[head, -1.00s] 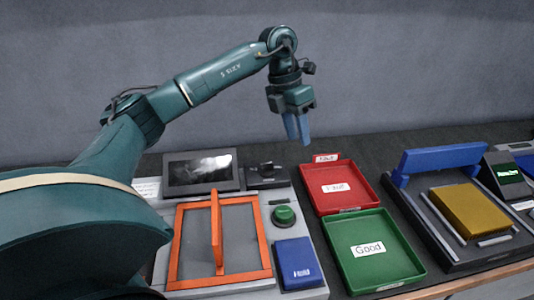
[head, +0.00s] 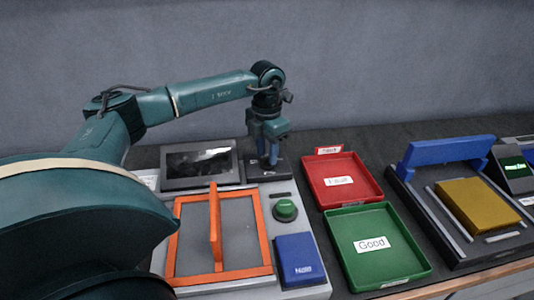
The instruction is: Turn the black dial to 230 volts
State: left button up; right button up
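The black dial sits on a dark square plate (head: 284,168) at the back of the grey test station, right of the screen. The dial itself is mostly hidden behind my gripper. My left gripper (head: 269,161) points down over this plate, its two blue fingers at or just above the dial. The fingers look slightly apart, but I cannot tell whether they touch or hold the dial. The dial's markings are too small to read. My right gripper is not in view.
The screen (head: 199,164) stands close left of the gripper. A green button (head: 286,210), a blue Hold pad (head: 299,260) and an orange frame (head: 175,250) with an upright bar lie in front. Red (head: 341,167) and green (head: 345,270) trays stand to the right.

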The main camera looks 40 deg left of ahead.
pick_arm(q)
jog(key=shift+f, duration=0.6)
grip_shut()
